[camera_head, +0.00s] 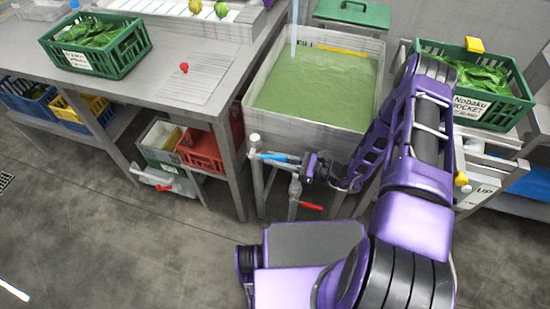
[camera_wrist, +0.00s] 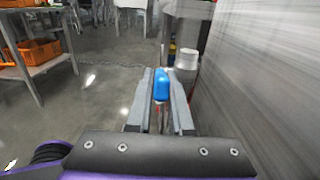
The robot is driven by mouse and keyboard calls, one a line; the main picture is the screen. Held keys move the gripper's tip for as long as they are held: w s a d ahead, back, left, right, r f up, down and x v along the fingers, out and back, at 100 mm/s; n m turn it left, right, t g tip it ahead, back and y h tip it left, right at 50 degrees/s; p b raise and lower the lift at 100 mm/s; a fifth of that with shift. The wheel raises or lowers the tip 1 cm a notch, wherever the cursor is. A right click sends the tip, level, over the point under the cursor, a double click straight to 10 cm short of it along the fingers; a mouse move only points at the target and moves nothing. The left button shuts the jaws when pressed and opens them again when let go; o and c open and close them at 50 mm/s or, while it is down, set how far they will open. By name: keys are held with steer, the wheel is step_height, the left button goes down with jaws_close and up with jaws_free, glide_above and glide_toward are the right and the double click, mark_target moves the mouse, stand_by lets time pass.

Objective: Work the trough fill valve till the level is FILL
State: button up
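The trough (camera_head: 258,72) holds green-tinted water (camera_head: 315,90). A pale stream (camera_head: 294,28) falls into its back left part. A yellow line (camera_head: 342,50) beside the FILL lettering marks the back wall; the water's back edge lies close below it, and the exact gap is hard to tell. The blue valve handle (camera_head: 278,157) is at the trough's front, below the rim. My gripper (camera_head: 283,160) is there with its fingers either side of the handle. In the wrist view the fingers press close around the blue handle (camera_wrist: 161,85).
A red lever (camera_head: 312,207) sits on the pipe below the trough. A green crate of leaves (camera_head: 480,108) stands right of the trough, another crate (camera_head: 97,45) on the left steel table (camera_head: 150,90). Red and white bins (camera_head: 205,150) sit under that table. The floor at front left is clear.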

jaws_close()
stand_by(1.1)
step_height(320, 180, down, 3)
steer(key=t+y+b, duration=0.1)
steer(key=y+b, duration=0.2)
steer(key=b, duration=0.5)
steer(key=shift+d+r+b, duration=0.15)
steer(key=shift+b, duration=0.2)
steer(key=o, duration=0.6)
jaws_free()
steer(key=shift+c, duration=0.2)
